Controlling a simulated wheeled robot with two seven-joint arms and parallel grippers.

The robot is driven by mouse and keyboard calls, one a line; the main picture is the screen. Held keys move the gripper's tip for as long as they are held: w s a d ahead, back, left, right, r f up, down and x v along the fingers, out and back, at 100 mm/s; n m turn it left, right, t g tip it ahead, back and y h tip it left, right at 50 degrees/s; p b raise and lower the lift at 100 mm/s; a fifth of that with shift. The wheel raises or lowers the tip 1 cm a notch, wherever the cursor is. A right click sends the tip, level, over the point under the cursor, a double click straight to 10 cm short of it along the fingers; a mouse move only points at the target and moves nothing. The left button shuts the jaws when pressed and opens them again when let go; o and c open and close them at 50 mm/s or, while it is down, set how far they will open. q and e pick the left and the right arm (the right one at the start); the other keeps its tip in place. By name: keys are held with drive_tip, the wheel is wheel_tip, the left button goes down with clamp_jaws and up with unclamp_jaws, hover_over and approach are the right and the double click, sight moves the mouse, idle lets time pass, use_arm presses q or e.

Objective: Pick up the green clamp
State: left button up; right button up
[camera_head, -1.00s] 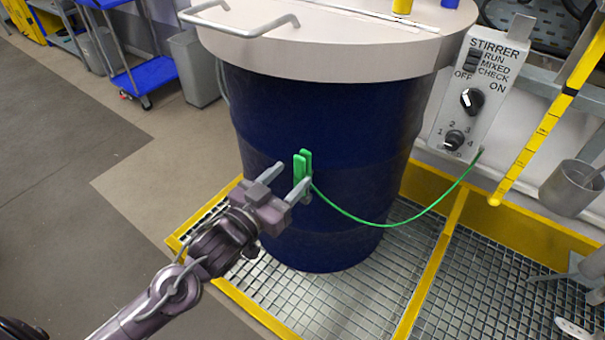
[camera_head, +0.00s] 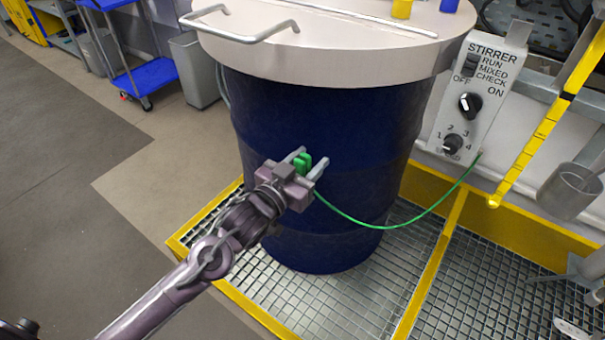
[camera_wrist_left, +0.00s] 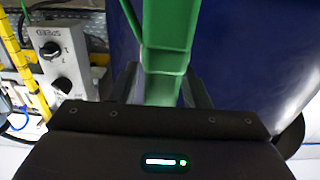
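The green clamp (camera_head: 303,161) is at the side of the dark blue drum (camera_head: 330,120), with a green cable running from it to the stirrer control box (camera_head: 487,90). My left gripper (camera_head: 309,160) is open, with one finger on each side of the clamp. In the left wrist view the clamp (camera_wrist_left: 167,55) stands upright between the two dark fingers, with a gap visible on its left. Its lower part is hidden by the gripper body. I cannot tell whether the right finger touches it.
The drum has a pale lid (camera_head: 330,45) with a handle (camera_head: 232,24). It stands on a metal grating (camera_head: 320,300) with yellow edges. A grey cup (camera_head: 570,190) is at the right. The floor left of the grating is clear; a blue cart (camera_head: 145,75) stands farther back.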

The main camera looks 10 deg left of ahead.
use_arm(q)
drive_tip(key=c, duration=0.8)
